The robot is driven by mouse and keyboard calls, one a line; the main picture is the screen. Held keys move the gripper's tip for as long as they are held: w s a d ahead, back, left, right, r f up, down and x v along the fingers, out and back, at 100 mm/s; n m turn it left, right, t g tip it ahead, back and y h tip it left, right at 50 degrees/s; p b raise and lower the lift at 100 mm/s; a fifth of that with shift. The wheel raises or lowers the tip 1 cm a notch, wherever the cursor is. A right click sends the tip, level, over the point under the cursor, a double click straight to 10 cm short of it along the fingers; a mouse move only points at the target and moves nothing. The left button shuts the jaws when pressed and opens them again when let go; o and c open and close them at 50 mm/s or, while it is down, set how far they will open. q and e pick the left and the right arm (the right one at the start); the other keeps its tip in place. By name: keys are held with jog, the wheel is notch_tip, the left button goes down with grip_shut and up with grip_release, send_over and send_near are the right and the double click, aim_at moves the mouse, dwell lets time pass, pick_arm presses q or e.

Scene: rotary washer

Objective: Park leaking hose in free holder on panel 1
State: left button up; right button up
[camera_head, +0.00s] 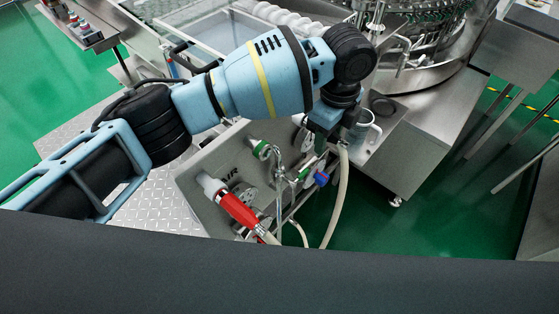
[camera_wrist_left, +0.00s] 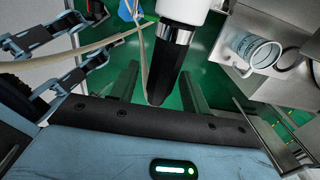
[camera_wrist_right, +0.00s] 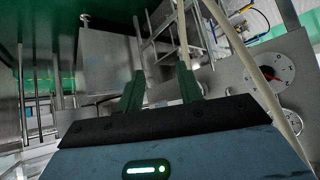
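In the head view, my left gripper (camera_head: 322,145) points down over the right end of the grey panel (camera_head: 200,165). In the left wrist view, its green fingers (camera_wrist_left: 160,82) stand apart. A black tapered handle with a silver ring and white top (camera_wrist_left: 170,65) shows at the gap between them; I cannot tell whether they touch it. A beige hose (camera_head: 337,205) hangs below the gripper. A red handle with a pale tip (camera_head: 240,212) sits at the panel's left. My right gripper (camera_wrist_right: 160,85) is open and empty, facing panel pipework.
A blue valve handle (camera_head: 321,178) and thin pipes stick out from the panel. A mug (camera_head: 365,128) stands on a steel cabinet beside it, and shows in the left wrist view (camera_wrist_left: 255,50).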

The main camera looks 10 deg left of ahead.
dwell(0.4)
pick_arm(q)
notch_tip(320, 180, up, 8)
jog(key=shift+f, duration=0.1)
jog(key=shift+d, duration=0.15)
dwell(0.6)
